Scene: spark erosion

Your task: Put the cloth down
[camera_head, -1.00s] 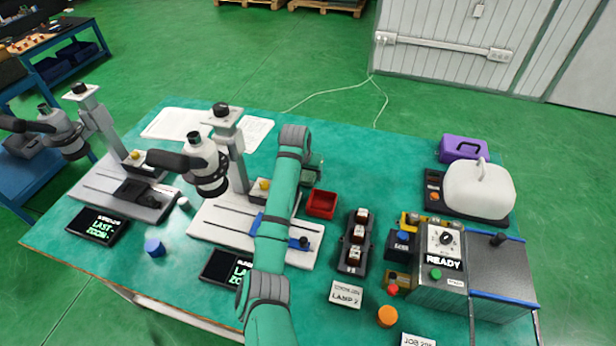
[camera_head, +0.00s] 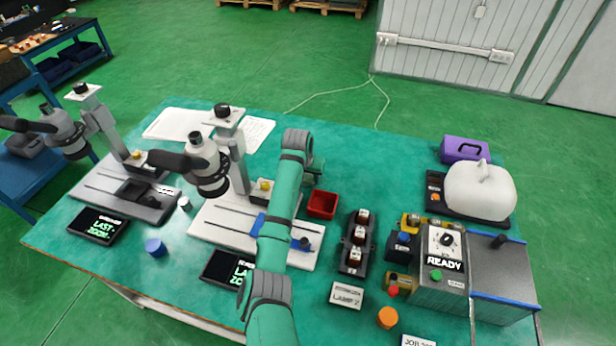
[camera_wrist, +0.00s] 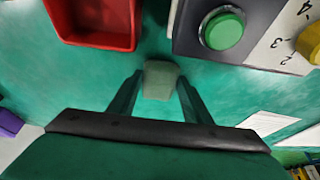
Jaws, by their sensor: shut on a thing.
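My gripper (camera_wrist: 160,82) shows in the wrist view, with its two dark fingers on either side of a small grey-green cloth (camera_wrist: 160,79). It is shut on the cloth, above or at the green table top; I cannot tell whether the cloth touches the table.
A red tray (camera_head: 322,205) stands just right of my arm; it also shows in the wrist view (camera_wrist: 98,22). A microscope (camera_head: 207,170) stands left. A grey unit with a green button (camera_wrist: 222,28) is close in the wrist view. Bare table (camera_head: 385,170) lies right.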

